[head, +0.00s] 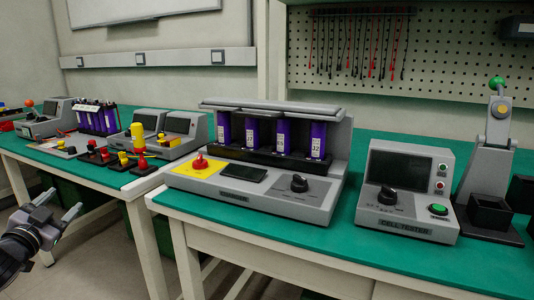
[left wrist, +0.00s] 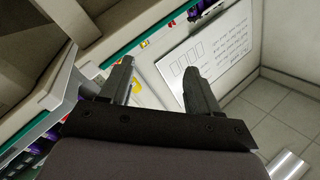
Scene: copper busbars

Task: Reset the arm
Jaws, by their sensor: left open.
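My right gripper does not show in either view.
A charger (head: 260,165) holding several purple cells and a cell tester (head: 406,190) stand on the green right bench (head: 290,222). A press with a green knob (head: 490,150) is at far right. The left bench (head: 95,175) carries more devices. Floor near the gripper looks clear.

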